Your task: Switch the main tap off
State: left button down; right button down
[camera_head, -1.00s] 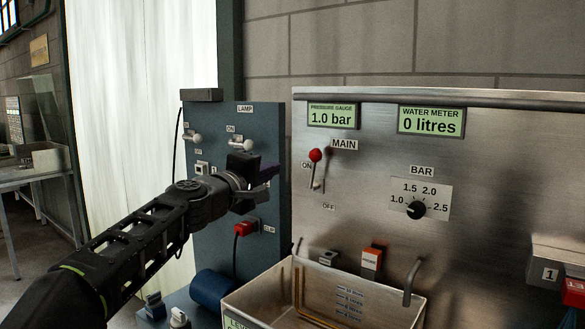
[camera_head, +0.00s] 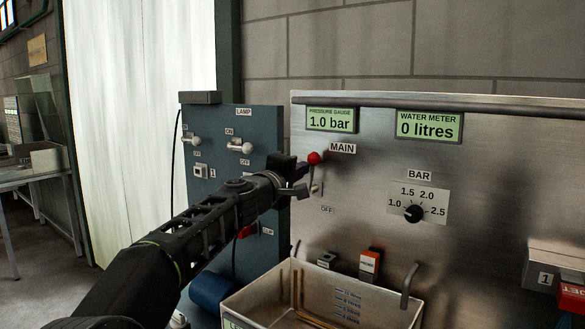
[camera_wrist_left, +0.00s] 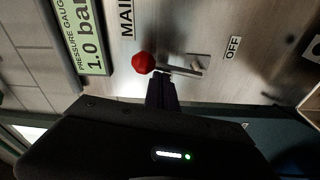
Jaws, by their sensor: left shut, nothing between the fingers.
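The main tap is a lever with a red ball (camera_head: 313,158) on the steel panel, below the MAIN label (camera_head: 343,148). Its ball is up, away from the OFF label (camera_head: 327,210) below it. My left gripper (camera_head: 303,183) is shut and empty, close beside the lever, just below and left of the ball. In the left wrist view the fingertips (camera_wrist_left: 162,80) are at the lever's stem next to the red ball (camera_wrist_left: 143,62); I cannot tell whether they touch it. My right gripper is not in view.
A blue panel (camera_head: 262,125) with lamp switches stands left of the steel panel. A pressure knob (camera_head: 413,213) is to the right. A steel basin (camera_head: 250,295) with a bent spout (camera_head: 410,280) sits below. The gauge (camera_head: 331,120) reads 1.0 bar, the meter (camera_head: 430,126) 0 litres.

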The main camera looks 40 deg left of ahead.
pick_arm(q)
jog(key=shift+d+f, duration=0.1)
jog(key=shift+d, duration=0.05)
dwell(0.3)
jog(key=shift+d+m+b, duration=0.1)
jog(key=shift+m+b, duration=0.2)
jog(key=shift+b, duration=0.05)
jog(key=shift+d+b, duration=0.1)
jog(key=shift+b, duration=0.2)
jog(key=d+f+m+b, duration=0.1)
jog(key=m+b, duration=0.4)
jog(key=d+f+m+t+h+b, duration=0.1)
jog(key=d+m+b, duration=0.1)
jog(key=m+b, duration=0.2)
jog(key=d+f+m+b, duration=0.1)
jog(key=d+m+b, duration=0.1)
jog(key=m+b, duration=0.3)
jog(key=shift+d+f+m+t+h+b, duration=0.15)
jog(key=shift+f+m+t+h+b, duration=0.2)
jog(key=shift+b, duration=1.25)
jog(key=shift+d+f+m+h+b, duration=0.15)
jog(key=shift+m+h+b, duration=0.1)
jog(key=shift+m+b, duration=0.35)
jog(key=shift+d+f, duration=0.1)
jog(key=shift+f, duration=0.05)
jog(key=shift+w+b, duration=0.1)
jog(key=shift+b, duration=0.2)
